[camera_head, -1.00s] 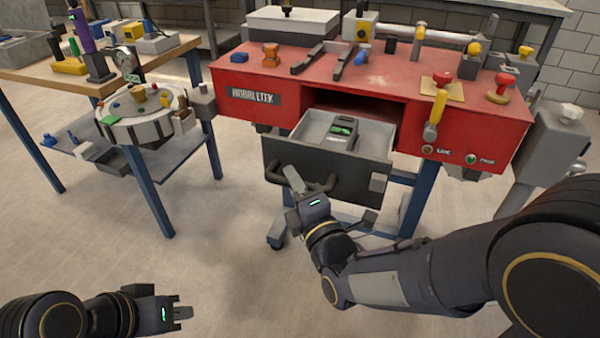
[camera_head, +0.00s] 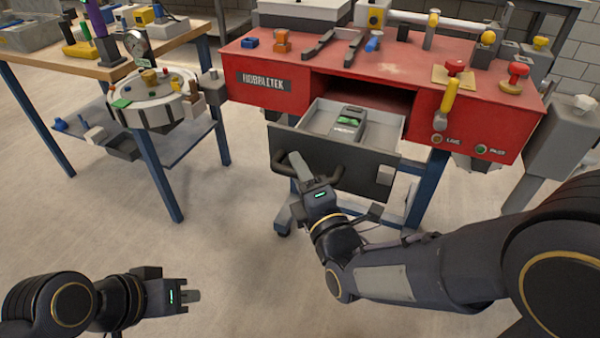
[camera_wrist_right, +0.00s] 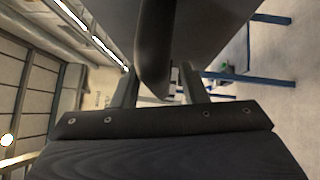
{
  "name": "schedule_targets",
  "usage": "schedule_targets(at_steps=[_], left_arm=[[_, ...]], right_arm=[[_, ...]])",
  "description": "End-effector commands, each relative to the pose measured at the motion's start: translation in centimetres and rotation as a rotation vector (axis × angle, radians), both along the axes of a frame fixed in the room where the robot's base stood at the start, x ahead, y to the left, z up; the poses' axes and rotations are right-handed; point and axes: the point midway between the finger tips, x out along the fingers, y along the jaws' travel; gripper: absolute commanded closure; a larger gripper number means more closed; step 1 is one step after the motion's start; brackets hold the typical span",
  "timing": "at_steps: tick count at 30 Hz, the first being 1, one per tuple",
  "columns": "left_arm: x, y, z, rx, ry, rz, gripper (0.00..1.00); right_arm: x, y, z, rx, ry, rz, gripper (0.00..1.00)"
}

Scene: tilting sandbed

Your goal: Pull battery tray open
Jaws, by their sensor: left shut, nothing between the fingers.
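The battery tray is a grey drawer with a dark front (camera_head: 350,166), standing pulled out from under the red bench. A dark green-marked block (camera_head: 350,121) lies inside it. A dark bar handle (camera_head: 331,176) runs across its front. My right gripper (camera_head: 297,165) is at the left part of this handle. In the right wrist view the handle (camera_wrist_right: 154,45) passes between the two fingers of my right gripper (camera_wrist_right: 158,78), which looks shut on it; contact at the right finger is hard to see. My left gripper (camera_head: 192,296) is shut and empty, low at the left, away from the tray.
The red bench (camera_head: 270,98) carries several tools and knobs. A wooden table (camera_head: 100,70) with a round white fixture (camera_head: 150,112) stands to the left. Floor (camera_head: 235,240) is clear in front of the tray, between my arms.

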Motion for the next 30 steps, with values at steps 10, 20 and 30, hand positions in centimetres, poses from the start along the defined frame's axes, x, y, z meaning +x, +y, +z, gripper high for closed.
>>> schedule_targets(at_steps=[10, 20, 30], left_arm=[[0.0, 0.0, 0.5, 0.000, 0.000, 0.000, 1.00], [0.0, 0.0, 0.8, 0.000, 0.000, 0.000, 1.00], [0.0, 0.0, 0.8, 0.000, 0.000, 0.000, 1.00]], right_arm=[[-3.2, -1.6, -0.4, 0.001, 0.002, 0.003, 0.60], [-6.7, -3.5, -1.0, 0.000, -0.001, 0.001, 0.60], [-6.9, -3.6, -1.0, 0.000, 0.000, 0.000, 0.60]])
